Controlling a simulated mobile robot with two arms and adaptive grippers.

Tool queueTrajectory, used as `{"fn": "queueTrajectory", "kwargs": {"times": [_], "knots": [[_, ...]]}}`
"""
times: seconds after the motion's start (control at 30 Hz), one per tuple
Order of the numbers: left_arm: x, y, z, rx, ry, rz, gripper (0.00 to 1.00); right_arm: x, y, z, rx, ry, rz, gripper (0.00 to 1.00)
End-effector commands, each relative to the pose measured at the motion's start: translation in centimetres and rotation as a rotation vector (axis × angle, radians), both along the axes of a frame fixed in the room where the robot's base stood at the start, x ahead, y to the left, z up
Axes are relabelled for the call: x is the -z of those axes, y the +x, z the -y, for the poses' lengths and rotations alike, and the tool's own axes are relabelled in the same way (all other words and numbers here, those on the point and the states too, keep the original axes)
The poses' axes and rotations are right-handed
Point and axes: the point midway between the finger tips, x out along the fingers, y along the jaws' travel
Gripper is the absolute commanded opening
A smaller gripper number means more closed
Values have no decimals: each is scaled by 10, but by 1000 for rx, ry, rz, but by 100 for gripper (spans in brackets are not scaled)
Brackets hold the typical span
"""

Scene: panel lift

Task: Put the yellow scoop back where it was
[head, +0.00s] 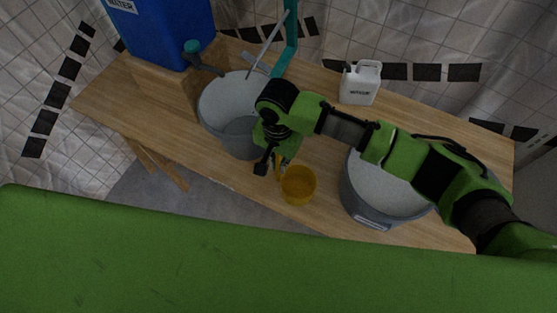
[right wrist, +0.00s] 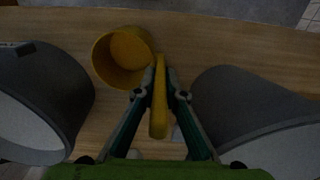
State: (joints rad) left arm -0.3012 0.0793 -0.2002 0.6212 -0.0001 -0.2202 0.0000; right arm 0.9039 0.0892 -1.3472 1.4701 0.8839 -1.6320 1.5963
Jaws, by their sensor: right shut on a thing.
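The yellow scoop (head: 299,187) is at the front part of the wooden table, between two grey buckets in the head view. Its round cup (right wrist: 112,62) and its straight handle (right wrist: 159,112) show in the right wrist view. My right gripper (head: 271,164) is shut on the handle, with a finger on each side of it in the right wrist view (right wrist: 160,92). The cup's mouth faces up in the head view. I cannot tell whether the cup touches the table. My left gripper is not in view.
A grey bucket (head: 216,104) stands left of the scoop and a labelled grey bucket (head: 350,199) right of it. A white jug (head: 360,84) stands behind. A teal stand (head: 291,45) rises at the back.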

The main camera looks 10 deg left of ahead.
Motion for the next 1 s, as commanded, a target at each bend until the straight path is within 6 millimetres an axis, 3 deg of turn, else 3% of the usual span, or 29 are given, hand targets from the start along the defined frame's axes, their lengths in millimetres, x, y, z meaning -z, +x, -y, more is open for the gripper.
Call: {"fn": "queueTrajectory", "kwargs": {"times": [0.27,0.3,0.37,0.77,1.0], "knots": [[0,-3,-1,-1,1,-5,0,1,0,-1,0,1,-1,0],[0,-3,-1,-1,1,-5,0,2,0,-1,0,1,-1,13],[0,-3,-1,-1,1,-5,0,2,0,-1,0,1,0,27],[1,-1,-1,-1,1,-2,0,-2,0,-1,0,2,1,27],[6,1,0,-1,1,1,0,-40,0,-2,-1,4,2,27]]}}
